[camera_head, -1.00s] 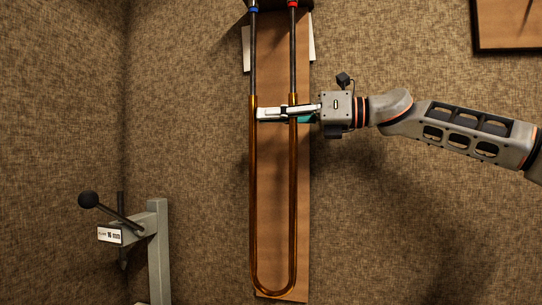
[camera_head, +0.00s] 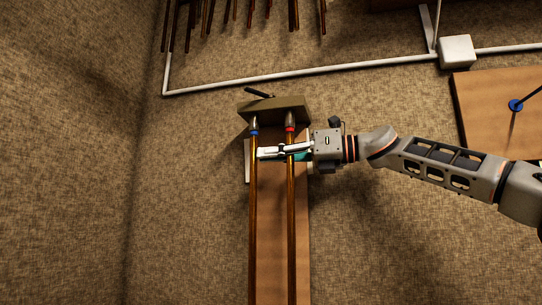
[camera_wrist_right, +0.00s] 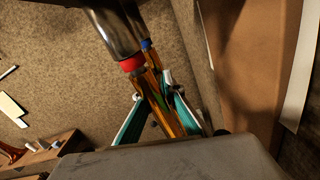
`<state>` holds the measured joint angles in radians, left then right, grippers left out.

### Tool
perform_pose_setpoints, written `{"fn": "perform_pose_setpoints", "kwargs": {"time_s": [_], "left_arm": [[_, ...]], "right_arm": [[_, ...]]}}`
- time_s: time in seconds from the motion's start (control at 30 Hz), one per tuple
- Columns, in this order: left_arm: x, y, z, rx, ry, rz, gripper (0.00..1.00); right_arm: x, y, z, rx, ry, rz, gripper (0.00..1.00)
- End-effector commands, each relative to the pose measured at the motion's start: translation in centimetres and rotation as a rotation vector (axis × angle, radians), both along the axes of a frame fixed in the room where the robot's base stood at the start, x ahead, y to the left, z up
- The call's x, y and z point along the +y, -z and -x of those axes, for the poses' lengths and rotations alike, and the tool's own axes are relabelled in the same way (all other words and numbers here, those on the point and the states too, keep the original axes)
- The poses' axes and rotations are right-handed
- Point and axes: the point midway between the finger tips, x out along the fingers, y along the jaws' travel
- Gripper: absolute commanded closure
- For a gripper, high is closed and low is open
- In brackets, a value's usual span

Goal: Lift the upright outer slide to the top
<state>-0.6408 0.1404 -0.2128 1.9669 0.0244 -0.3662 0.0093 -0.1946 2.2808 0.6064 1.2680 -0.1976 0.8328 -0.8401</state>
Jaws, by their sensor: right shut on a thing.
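The outer slide (camera_head: 253,225) is a long orange-brass pair of tubes, upright against a wooden board (camera_head: 272,240). Its lower bend is below the head view. Its upper ends are close under the blue band (camera_head: 254,132) and the red band (camera_head: 290,128). I cannot tell whether they touch the bands. My right gripper (camera_head: 288,152) is shut on the slide just below the bands, coming in from the right. In the right wrist view the teal-padded fingers (camera_wrist_right: 152,100) are around the brass tubes (camera_wrist_right: 165,108), near the red band (camera_wrist_right: 131,63). My left gripper is not in view.
An olive block (camera_head: 275,108) with a dark lever holds the upper ends at the wall. A white pipe (camera_head: 300,72) with a junction box (camera_head: 456,51) runs above it. Several brass tubes (camera_head: 235,12) hang at the top. A wooden panel (camera_head: 490,110) is at right.

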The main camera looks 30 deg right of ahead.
Motion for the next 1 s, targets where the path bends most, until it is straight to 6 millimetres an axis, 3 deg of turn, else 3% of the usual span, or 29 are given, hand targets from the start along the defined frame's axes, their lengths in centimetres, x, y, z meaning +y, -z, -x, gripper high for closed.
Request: {"fn": "perform_pose_setpoints", "kwargs": {"time_s": [0.37, 0.4, 0.43, 0.8, 1.0], "left_arm": [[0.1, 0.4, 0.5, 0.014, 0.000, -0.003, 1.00], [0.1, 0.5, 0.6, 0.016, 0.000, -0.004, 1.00], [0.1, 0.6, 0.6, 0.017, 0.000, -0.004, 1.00], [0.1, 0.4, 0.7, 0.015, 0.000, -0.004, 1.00], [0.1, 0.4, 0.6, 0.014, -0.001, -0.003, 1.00]], "right_arm": [[-0.2, -0.8, 0.2, -0.015, 0.007, -0.004, 1.00], [-0.2, -0.9, 0.2, -0.015, 0.007, -0.004, 0.81], [-0.2, -0.9, 0.2, -0.015, 0.007, -0.004, 0.74], [-0.2, -0.5, 0.2, -0.008, 0.004, -0.002, 0.74], [-1.7, -0.6, 2.0, -0.011, 0.004, -0.003, 0.74]]}}
